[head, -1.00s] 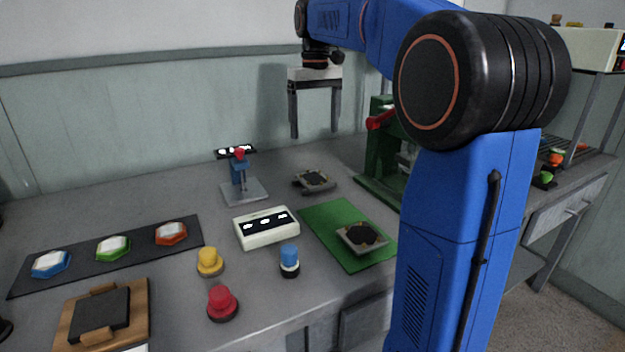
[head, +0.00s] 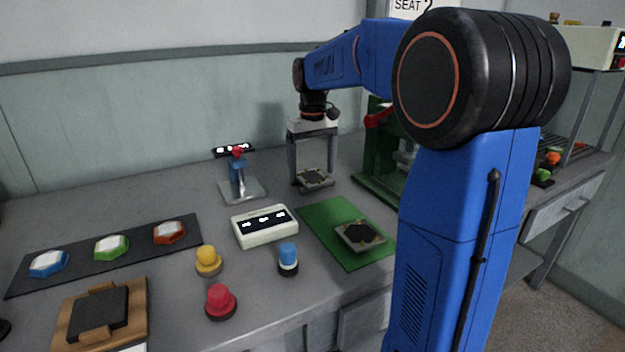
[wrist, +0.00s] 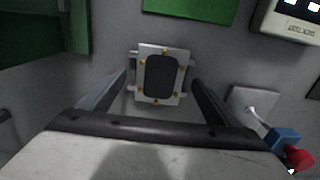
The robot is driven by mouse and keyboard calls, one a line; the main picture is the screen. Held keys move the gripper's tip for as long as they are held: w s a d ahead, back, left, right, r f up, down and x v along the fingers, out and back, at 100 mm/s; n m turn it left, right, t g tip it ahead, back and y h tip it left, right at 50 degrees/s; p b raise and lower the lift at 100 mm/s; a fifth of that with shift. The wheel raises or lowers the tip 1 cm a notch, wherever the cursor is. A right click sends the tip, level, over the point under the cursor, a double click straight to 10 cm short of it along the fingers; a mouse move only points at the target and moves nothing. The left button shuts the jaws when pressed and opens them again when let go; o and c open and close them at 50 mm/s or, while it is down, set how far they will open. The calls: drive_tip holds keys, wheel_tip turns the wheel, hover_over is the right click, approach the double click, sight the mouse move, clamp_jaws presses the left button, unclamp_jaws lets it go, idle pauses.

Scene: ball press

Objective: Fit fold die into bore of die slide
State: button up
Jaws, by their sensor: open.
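A small grey die plate (head: 316,180) with a dark raised centre lies flat on the bench; I take it to be the fold die, though a similar piece lies nearby. In the wrist view the plate (wrist: 161,76) shows brass screws round its dark middle. My gripper (head: 313,170) is open above the plate, pointing down, with one finger on each side. In the wrist view the gripper (wrist: 160,80) shows gaps between fingers and plate. The similar piece (head: 360,237) lies on the green mat (head: 322,225). I cannot make out the die slide or its bore for certain.
A green press (head: 377,160) with a red handle stands right of the gripper, partly hidden by my arm. A blue lever stand (head: 238,178) with a red knob is to the left. A white display box (head: 265,226) and several buttons stand in front.

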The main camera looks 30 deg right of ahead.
drive_tip(key=shift+f, duration=0.85)
drive_tip(key=c, duration=1.3)
drive_tip(key=shift+r, duration=0.15)
